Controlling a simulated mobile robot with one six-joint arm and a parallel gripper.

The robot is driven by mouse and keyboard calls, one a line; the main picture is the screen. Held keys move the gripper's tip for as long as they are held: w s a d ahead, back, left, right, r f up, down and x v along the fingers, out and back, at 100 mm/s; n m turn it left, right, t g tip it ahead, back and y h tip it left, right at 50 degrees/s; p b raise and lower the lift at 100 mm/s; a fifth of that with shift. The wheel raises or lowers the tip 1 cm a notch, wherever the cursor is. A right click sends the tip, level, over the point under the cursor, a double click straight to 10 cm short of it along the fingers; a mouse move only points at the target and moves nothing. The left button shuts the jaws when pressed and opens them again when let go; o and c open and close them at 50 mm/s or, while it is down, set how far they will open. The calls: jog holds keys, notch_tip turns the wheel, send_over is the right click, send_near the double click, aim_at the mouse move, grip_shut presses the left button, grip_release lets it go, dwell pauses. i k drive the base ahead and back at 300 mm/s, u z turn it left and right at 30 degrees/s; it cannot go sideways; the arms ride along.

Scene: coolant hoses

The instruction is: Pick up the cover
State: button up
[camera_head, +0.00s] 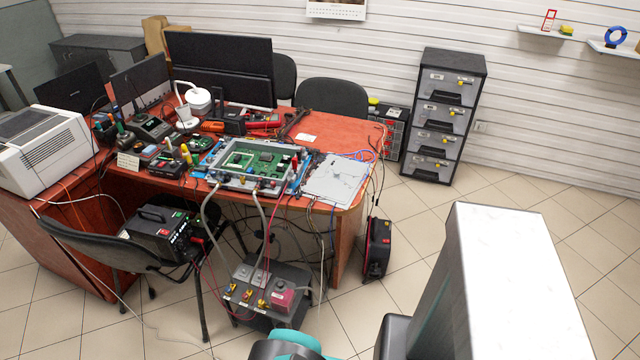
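A flat, pale grey panel that looks like the cover (337,181) lies on the right part of the red-brown desk (338,124), close to its front edge. It is beside an open electronics unit (250,163) with green circuit boards, and small marks show on its top. I cannot tell whether the panel touches the unit. My gripper is not in view; only parts of my own body show at the bottom and lower right, well in front of the desk.
Two hoses (207,215) run from the unit down to a dark box (262,320) with coloured fittings on the floor. Loose cables hang around the desk's right end. A chair (100,250) stands front left. A black case (377,248) stands right of the desk. The tiled floor farther right is clear.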

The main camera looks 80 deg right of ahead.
aim_at(335, 190)
jog(key=z, duration=0.55)
jog(key=k, duration=0.1)
jog(key=u, duration=1.65)
jog(key=k, duration=1.95)
jog(key=z, duration=0.85)
